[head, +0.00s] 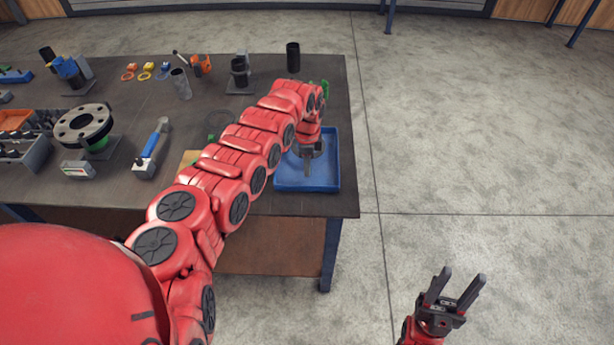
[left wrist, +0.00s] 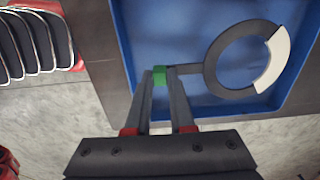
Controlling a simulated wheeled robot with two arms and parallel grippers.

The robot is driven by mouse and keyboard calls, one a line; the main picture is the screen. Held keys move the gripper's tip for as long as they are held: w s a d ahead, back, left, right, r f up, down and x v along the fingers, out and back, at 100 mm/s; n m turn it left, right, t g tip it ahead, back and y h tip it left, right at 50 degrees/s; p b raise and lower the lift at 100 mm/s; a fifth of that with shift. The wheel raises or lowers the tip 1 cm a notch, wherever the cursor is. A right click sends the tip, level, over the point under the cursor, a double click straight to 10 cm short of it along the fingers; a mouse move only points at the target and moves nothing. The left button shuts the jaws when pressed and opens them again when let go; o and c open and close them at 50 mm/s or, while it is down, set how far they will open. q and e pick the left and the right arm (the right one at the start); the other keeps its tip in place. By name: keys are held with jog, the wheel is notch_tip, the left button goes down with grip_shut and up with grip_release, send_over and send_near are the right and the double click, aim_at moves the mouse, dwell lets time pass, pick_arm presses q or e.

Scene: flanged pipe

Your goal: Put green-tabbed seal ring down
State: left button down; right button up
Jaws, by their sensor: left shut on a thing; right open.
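The seal ring (left wrist: 213,62) is a dark flat ring with a pale section on one side and a green tab (left wrist: 160,75) at the end of a short stem. My left gripper (left wrist: 160,78) is shut on the green tab. It points down over the blue tray (left wrist: 185,30), and the ring appears within the tray's walls; I cannot tell whether it touches the floor. In the head view my left gripper (head: 307,168) is over the tray (head: 328,186); the ring is not clear there. My right gripper (head: 457,288) is open and empty, off the table's front right side.
The dark table (head: 290,205) holds a metal flange (head: 82,122), a blue-handled tool (head: 151,148), a black cylinder (head: 293,57) and several coloured rings at the back. My left arm crosses the table and hides part of it. Open floor lies to the right.

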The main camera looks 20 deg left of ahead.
pick_arm(q)
jog(key=shift+f+b, duration=0.8)
jog(key=shift+f, duration=0.75)
jog(key=c, duration=0.8)
grip_release()
jog(key=shift+r, duration=0.15)
jog(key=shift+r, duration=0.2)
notch_tip(320, 180, up, 11)
jog(key=b, duration=0.3)
jog(key=shift+f, duration=0.2)
jog(key=shift+r, duration=0.55)
